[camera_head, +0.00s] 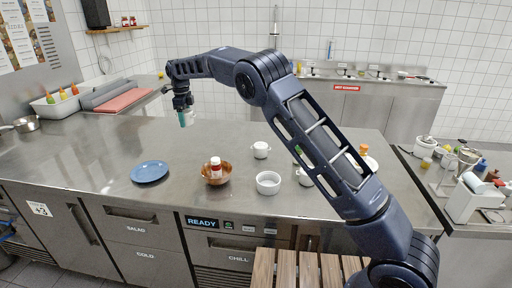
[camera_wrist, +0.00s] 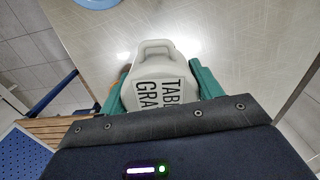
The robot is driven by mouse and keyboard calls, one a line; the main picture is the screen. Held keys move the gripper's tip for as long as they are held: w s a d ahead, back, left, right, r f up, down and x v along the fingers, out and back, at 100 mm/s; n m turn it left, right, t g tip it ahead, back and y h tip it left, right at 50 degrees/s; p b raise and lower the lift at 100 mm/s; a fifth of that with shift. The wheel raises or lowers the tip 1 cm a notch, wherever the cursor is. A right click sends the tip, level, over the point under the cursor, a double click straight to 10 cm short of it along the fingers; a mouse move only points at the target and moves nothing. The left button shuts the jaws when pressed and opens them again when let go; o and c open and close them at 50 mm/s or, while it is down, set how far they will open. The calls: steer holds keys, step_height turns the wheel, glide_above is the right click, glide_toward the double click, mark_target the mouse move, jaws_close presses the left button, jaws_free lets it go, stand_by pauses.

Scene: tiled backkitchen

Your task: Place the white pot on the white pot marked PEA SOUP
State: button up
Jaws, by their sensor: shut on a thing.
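My gripper (camera_head: 184,117) is raised above the back left of the steel counter, pointing down. In the wrist view its green fingers (camera_wrist: 158,70) are shut on a white pot (camera_wrist: 155,75) with a handle loop and dark lettering, partly readable as "TABL" and "GRA". In the head view the held pot is mostly hidden by the fingers. Two small white lidded pots stand on the counter: one (camera_head: 261,150) near the middle, another (camera_head: 304,178) nearer the front, partly behind my arm. No PEA SOUP marking is readable on either.
A white bowl (camera_head: 268,183) and a copper bowl (camera_head: 216,177) with a bottle in it stand near the front. A blue plate (camera_head: 149,172) lies left of them; its edge shows in the wrist view (camera_wrist: 97,3). The counter (camera_head: 95,150) is clear at left.

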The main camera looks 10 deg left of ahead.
steer(key=w+d+r, duration=0.2)
steer(key=d+r, duration=0.2)
steer(key=d, duration=0.9)
steer(key=w+d+r, duration=0.2)
steer(key=d+r, duration=0.1)
steer(key=d, duration=1.1)
glide_above(308, 176)
steer(key=w, duration=0.4)
steer(key=shift+n, duration=0.4)
steer(key=f, duration=2)
steer(key=shift+s+d+f, duration=0.1)
steer(key=shift+s+f, duration=0.05)
steer(key=shift+s, duration=0.05)
steer(key=o, duration=0.7)
steer(key=shift+f, duration=0.15)
steer(key=o, duration=0.5)
